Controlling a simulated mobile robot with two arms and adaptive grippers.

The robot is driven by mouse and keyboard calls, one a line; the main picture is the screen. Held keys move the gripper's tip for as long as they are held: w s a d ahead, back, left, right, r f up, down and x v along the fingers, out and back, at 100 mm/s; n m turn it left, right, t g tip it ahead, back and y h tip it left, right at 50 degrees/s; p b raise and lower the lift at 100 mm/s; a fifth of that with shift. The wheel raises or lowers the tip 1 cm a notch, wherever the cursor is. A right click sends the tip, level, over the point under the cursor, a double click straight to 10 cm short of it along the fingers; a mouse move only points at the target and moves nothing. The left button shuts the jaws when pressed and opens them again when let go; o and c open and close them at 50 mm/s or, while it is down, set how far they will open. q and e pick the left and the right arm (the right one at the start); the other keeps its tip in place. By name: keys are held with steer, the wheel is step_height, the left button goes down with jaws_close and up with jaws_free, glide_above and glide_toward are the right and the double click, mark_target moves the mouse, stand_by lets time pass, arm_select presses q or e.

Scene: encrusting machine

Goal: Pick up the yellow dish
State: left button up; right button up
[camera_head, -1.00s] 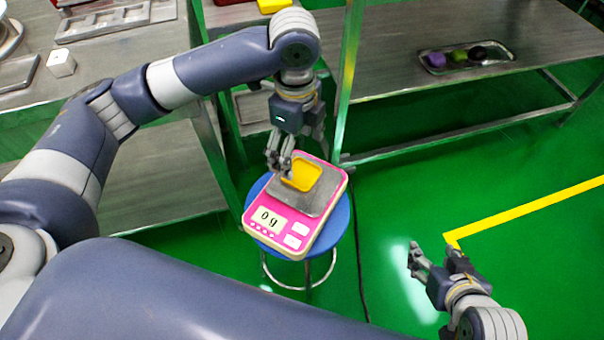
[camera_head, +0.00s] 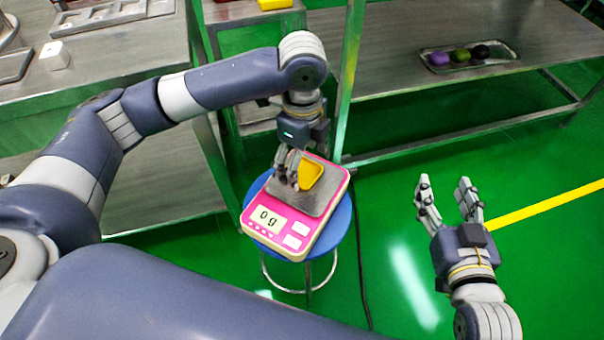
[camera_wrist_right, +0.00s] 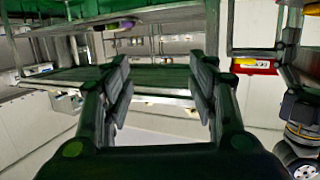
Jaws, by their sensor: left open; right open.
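The yellow dish (camera_head: 311,173) is on the metal plate of the pink scale (camera_head: 276,218), close to the plate's far edge. It looks tilted. My left gripper (camera_head: 288,168) reaches down over the scale, with its fingers at the dish's left side. It is open, and I cannot tell whether the fingers touch the dish, as they cover part of its left edge. The scale display reads 0 g, upside down to me. My right gripper (camera_head: 449,190) is open and empty over the floor to the right. Its spread fingers also show in the right wrist view (camera_wrist_right: 160,90).
The scale stands on a blue round stool (camera_head: 334,240). A metal table (camera_head: 400,55) behind holds a tray (camera_head: 505,52) with purple, green and dark pieces. A metal post (camera_head: 350,80) rises just behind the stool. The green floor to the right is clear.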

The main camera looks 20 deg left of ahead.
arm_select(q)
steer(key=shift+f, duration=0.9)
arm_select(e)
steer(key=shift+w+a+r+t, duration=0.15)
steer(key=shift+r+t, duration=0.2)
steer(key=shift+r, duration=0.3)
steer(key=shift+w+a+r+t, duration=0.1)
steer(key=shift+r+t, duration=0.3)
steer(key=shift+r, duration=0.2)
steer(key=shift+w+a+r+t, duration=0.15)
steer(key=shift+r+t, duration=0.2)
steer(key=shift+r, duration=0.3)
